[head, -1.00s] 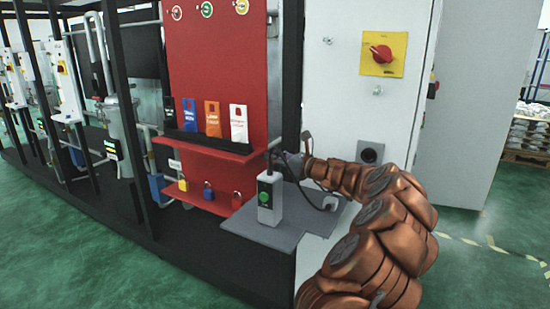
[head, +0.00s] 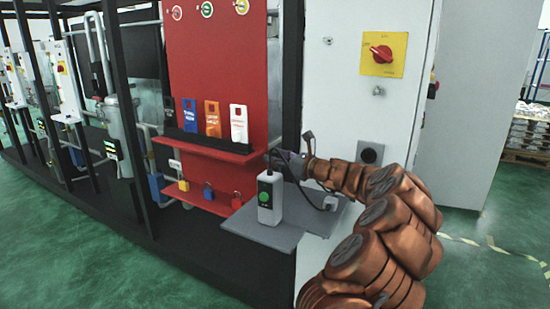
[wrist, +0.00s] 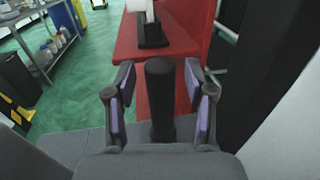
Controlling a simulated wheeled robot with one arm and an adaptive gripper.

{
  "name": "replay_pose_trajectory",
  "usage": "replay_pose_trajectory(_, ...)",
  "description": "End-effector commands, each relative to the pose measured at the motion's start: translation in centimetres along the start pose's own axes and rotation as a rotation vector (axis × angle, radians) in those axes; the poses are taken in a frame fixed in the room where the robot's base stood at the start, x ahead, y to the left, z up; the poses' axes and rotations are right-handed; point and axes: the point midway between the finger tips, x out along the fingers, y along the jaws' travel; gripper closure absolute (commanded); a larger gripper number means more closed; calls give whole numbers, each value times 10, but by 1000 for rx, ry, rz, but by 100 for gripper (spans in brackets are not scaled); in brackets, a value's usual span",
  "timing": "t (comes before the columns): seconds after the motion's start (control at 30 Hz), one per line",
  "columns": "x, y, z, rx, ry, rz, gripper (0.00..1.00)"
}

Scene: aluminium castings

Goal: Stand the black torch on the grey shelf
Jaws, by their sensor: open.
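The black torch (wrist: 160,98) shows in the wrist view as an upright dark cylinder between my gripper's two fingers. Its lower end is hidden by the gripper body. My gripper (wrist: 160,102) is open, with a gap between each purple pad and the torch. In the head view my gripper (head: 290,162) is low over the back of the grey shelf (head: 250,228), behind a light grey box. I cannot make out the torch clearly in the head view. The shelf also shows in the wrist view (wrist: 75,146).
The light grey box (head: 269,198) with a green button stands on the shelf, close in front of my gripper, with a dark cable. A red board (head: 215,75) with a ledge and padlocks is at the left. A white cabinet (head: 350,90) rises behind the arm.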

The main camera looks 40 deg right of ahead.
Motion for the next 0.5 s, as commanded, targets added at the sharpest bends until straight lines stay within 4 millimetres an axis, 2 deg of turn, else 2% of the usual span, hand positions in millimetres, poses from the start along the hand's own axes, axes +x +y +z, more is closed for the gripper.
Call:
replay_pose_trajectory(0.3, -61, -1, 1, 1, -4, -3, 46)
replay_pose_trajectory(0.5, -93, 0, 0, 1, -1, -2, 46)
